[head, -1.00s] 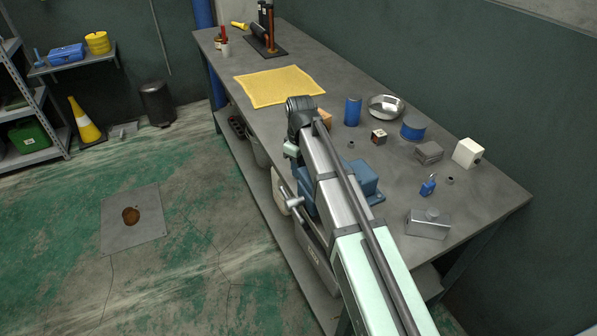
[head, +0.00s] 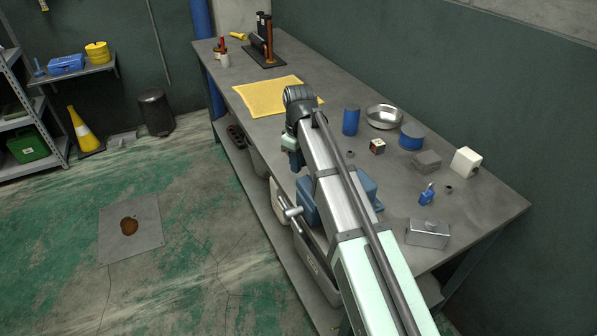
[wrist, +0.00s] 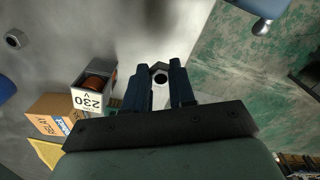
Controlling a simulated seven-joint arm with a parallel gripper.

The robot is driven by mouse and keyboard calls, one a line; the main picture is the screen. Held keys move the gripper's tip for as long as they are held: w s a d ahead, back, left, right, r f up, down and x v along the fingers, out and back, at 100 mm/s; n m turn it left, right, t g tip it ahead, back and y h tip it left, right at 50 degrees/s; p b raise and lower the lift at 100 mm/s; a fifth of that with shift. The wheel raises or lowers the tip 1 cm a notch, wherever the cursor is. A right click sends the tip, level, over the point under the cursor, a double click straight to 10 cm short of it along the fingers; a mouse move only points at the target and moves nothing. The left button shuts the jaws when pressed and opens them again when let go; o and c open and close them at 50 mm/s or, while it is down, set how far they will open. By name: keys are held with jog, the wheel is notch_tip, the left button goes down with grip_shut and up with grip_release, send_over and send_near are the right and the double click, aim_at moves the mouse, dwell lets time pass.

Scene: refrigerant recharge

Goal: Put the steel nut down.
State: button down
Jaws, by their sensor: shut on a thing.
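The steel nut (wrist: 160,77) shows in the wrist view as a small grey ring with a dark hole, between the two dark fingers. My gripper (wrist: 159,75) is shut on it, above the grey bench (wrist: 130,25) near its edge. How high the nut is above the bench I cannot tell.
Near the fingers are a part marked 230 V (wrist: 93,93), an orange box (wrist: 54,112) and the yellow cloth (wrist: 45,152). Another nut (wrist: 14,39) lies apart. The blue vise (head: 363,190), blue cylinder (head: 351,121) and metal bowl (head: 384,116) stand nearby. Green floor lies beyond the edge.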

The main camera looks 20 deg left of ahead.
notch_tip(320, 180, up, 3)
jog(key=shift+r, duration=0.15)
jog(key=shift+w+d+r, duration=0.15)
jog(key=shift+r, duration=0.1)
jog(key=w+a+r, duration=0.1)
jog(key=w+r, duration=0.2)
jog(key=w, duration=0.9)
jog(key=w+a+r, duration=0.1)
jog(key=w+r, duration=0.3)
jog(key=w, duration=0.8)
jog(key=shift+d+f+n, duration=0.1)
jog(key=shift+f+n, duration=0.55)
jog(key=shift+f, duration=1.95)
jog(key=shift+d+f+n, duration=0.1)
jog(key=shift+f+n, duration=0.55)
jog(key=shift+f, duration=1.95)
jog(key=shift+f, duration=0.1)
